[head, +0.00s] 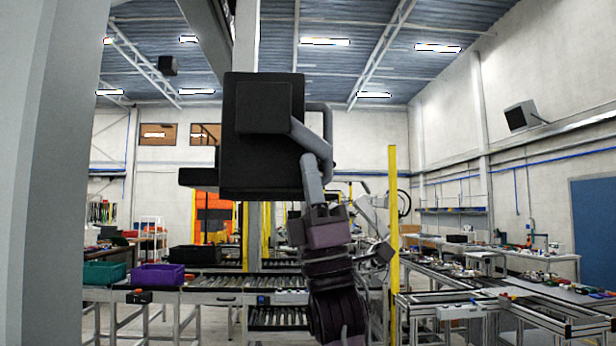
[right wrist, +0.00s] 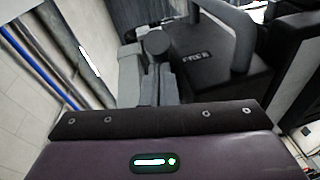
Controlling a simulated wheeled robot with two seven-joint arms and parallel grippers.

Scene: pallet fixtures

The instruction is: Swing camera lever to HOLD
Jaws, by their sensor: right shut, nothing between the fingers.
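The black camera housing (head: 262,150) hangs on a pole in the upper middle of the head view. A grey tubular lever (head: 312,140) bends down along its right side. The right wrist view shows the dark housing (right wrist: 205,60) with small white lettering, too blurred to read surely, and a grey bent tube (right wrist: 243,40). My right gripper (head: 315,207) is raised from below, shut and empty, at the lower end of the grey lever. Whether it touches the lever, I cannot tell. In the right wrist view its fingers (right wrist: 158,85) point towards the housing. My left gripper is out of view.
A yellow post (head: 393,230) stands right of my right arm. Roller conveyors (head: 215,283) with purple (head: 158,275) and teal (head: 104,273) bins lie behind. A framed table (head: 490,300) stands at right. A wide grey column (head: 60,180) fills the left. The space right of the housing is open.

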